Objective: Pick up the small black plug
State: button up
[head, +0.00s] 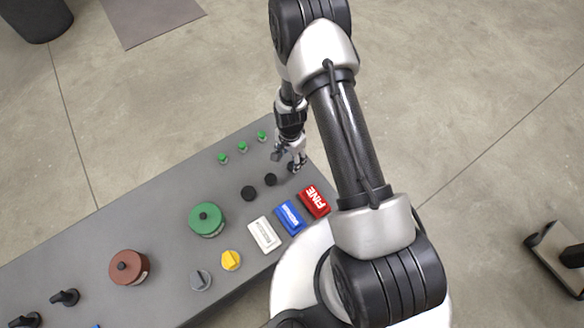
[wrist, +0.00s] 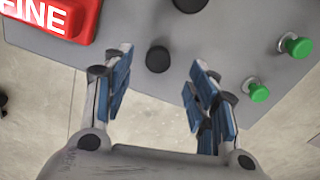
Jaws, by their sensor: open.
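The small black plug (wrist: 158,58) is a round black disc, upright on the grey bench near its far end. It also shows in the head view (head: 292,168), partly covered by my gripper (head: 289,159). My gripper is open and empty above that end of the bench. In the wrist view the plug appears between the two blue-padded fingertips, with a gap on either side. I cannot tell whether the fingers reach down to its height. A larger black plug (head: 270,180) stands beside it, and the largest one (head: 249,193) is farther along the row.
On the grey bench (head: 170,215), a red block (head: 314,201), blue block (head: 290,217) and white block (head: 264,235) line the near edge. Several green-topped pieces (wrist: 297,46) stand on the other side. A green cylinder (head: 207,219) and brown cylinder (head: 128,267) stand farther left.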

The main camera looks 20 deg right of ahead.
jog(key=f, duration=0.2)
jog(key=f+b, duration=0.1)
jog(key=f, duration=0.2)
jog(key=shift+d+f+b, duration=0.25)
jog(key=shift+f+b, duration=0.1)
jog(key=shift+r, duration=0.1)
jog(key=c, duration=1.1)
